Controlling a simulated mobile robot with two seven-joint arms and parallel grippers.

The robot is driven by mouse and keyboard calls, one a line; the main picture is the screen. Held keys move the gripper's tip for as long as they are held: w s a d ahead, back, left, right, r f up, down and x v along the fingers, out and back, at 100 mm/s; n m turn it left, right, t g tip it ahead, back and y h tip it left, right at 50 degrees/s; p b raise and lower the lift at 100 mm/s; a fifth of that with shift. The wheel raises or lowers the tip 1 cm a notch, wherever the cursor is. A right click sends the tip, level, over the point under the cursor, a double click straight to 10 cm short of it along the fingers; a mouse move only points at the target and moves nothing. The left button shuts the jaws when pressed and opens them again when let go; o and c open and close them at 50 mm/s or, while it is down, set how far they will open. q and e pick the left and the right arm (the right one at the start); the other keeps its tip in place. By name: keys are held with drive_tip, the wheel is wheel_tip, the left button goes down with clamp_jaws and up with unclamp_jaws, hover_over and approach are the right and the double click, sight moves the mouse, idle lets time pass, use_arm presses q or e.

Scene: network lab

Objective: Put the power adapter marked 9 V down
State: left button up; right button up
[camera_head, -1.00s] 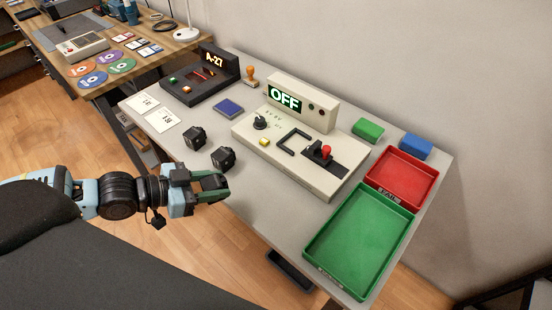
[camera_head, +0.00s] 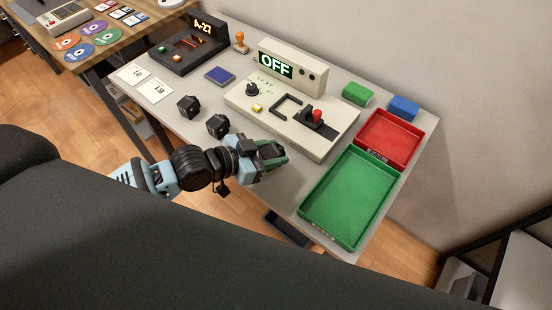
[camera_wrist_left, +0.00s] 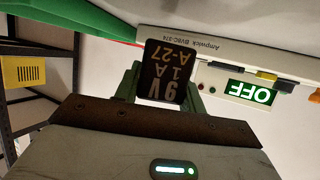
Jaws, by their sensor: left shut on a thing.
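The power adapter marked 9 V (camera_wrist_left: 166,75) is a dark block whose label reads "9V 1A A-27", upside down in the left wrist view. My left gripper (camera_head: 273,152) is shut on it, with a green finger on either side in the wrist view. In the head view the gripper is at the table's front edge, just in front of the cream test unit (camera_head: 318,145); the held adapter is hard to make out there. My right gripper is not in view.
Two black adapters (camera_head: 188,106) (camera_head: 218,126) stand left of the gripper. The green tray (camera_head: 301,207) and red tray (camera_head: 363,133) are at the right and look empty. The test unit's display (camera_head: 276,66) reads OFF; a dark unit (camera_head: 207,26) reads A-27.

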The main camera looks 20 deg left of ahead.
use_arm(q)
drive_tip(key=shift+w+d, duration=0.1)
drive_tip(key=shift+d, duration=0.15)
drive_tip(key=shift+w+d, duration=0.1)
drive_tip(key=shift+d, duration=0.2)
drive_tip(key=shift+f, duration=1.75)
drive_tip(key=shift+f, duration=0.1)
drive_tip(key=shift+f, duration=0.15)
drive_tip(key=o, duration=1.1)
drive_tip(key=shift+r, duration=0.2)
drive_tip(key=v, duration=1.2)
drive_tip(key=shift+r, duration=0.1)
